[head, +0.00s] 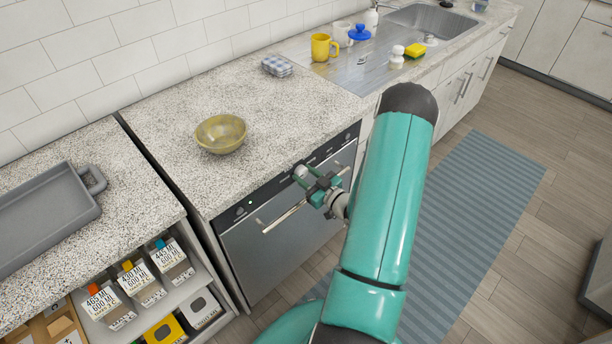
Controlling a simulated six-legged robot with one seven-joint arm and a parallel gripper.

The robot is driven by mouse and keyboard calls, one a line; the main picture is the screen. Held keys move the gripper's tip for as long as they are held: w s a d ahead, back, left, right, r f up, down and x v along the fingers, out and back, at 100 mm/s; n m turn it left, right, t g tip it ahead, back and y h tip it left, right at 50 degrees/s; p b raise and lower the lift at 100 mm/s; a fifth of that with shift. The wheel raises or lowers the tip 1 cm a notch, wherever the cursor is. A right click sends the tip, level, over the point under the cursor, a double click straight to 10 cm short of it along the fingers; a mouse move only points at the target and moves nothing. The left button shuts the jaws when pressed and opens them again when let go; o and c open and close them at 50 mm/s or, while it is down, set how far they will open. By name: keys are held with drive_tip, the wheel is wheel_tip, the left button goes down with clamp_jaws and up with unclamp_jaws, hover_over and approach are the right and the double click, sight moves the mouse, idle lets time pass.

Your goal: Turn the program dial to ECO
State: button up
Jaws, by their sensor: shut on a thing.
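The dishwasher (282,246) is built in under the speckled counter, with a silver front and a dark control strip (262,196) along its top. A light grey round dial (300,171) shows at the strip, right where my gripper (308,177) is. My gripper is shut on the dial, with its teal and dark fingers around it. The dial's markings, including ECO, are too small to read and partly hidden by the fingers. The dishwasher's bar handle (285,217) runs just below the gripper. The door is closed.
A sink (432,20) is at the back right. A grey tray (40,215) and shelf packs (107,304) are at left. A blue striped mat (470,215) covers the floor.

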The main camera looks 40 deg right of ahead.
drive_tip(key=m, duration=0.5)
drive_tip(key=shift+m, duration=0.3)
drive_tip(key=m, duration=0.5)
idle(0.4)
drive_tip(key=o, duration=1)
drive_tip(key=shift+s, duration=0.1)
drive_tip(key=s, duration=1.3)
drive_tip(key=shift+s+d, duration=0.1)
drive_tip(key=shift+s, duration=0.25)
